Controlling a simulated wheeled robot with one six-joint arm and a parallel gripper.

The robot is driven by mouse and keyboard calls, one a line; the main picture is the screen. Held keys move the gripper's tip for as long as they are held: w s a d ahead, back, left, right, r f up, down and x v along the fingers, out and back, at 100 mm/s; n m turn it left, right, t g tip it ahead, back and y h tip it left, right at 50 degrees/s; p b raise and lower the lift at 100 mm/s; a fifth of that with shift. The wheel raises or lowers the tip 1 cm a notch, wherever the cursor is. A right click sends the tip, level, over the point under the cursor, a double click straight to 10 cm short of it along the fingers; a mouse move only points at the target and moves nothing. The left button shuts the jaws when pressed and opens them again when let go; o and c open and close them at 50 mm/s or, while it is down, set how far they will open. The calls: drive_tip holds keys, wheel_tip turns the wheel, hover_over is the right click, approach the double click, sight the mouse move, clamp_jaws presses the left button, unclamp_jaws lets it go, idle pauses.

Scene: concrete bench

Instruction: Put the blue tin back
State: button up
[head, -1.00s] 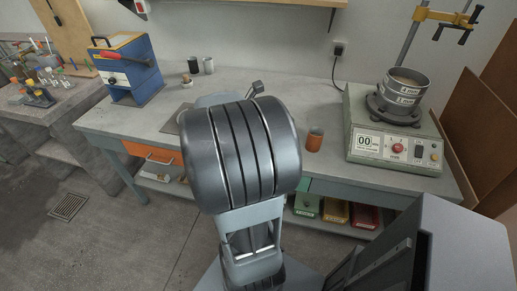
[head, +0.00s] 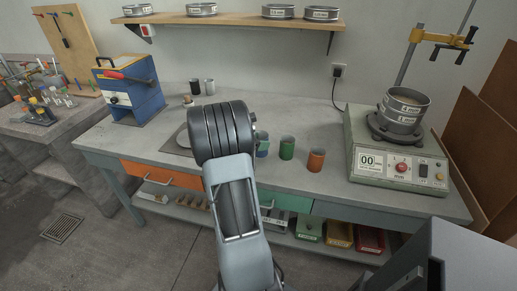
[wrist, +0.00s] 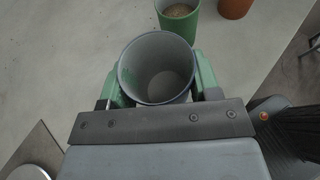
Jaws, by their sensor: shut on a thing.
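The blue tin (head: 263,150) shows in the head view just right of my wrist, partly hidden by it. My gripper (wrist: 156,82) is shut on the tin, with a green-padded finger on each side. The wrist view looks down into the tin's open grey mouth (wrist: 156,68), and it looks empty. The tin is upright beside a green tin (head: 287,148). I cannot tell whether its base touches the bench. An orange tin (head: 316,160) stands right of the green one. The green tin (wrist: 179,16) in the wrist view has brownish contents.
The grey bench (head: 333,190) has clear room around the orange tin. A sieve shaker (head: 395,160) stands at the right. A blue machine (head: 130,92) and two small cups (head: 202,87) are at the left. A wall shelf (head: 235,18) holds several sieves.

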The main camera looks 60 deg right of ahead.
drive_tip(key=shift+w+d+f, duration=0.2)
drive_tip(key=shift+w+f, duration=0.15)
drive_tip(key=shift+f, duration=1.7)
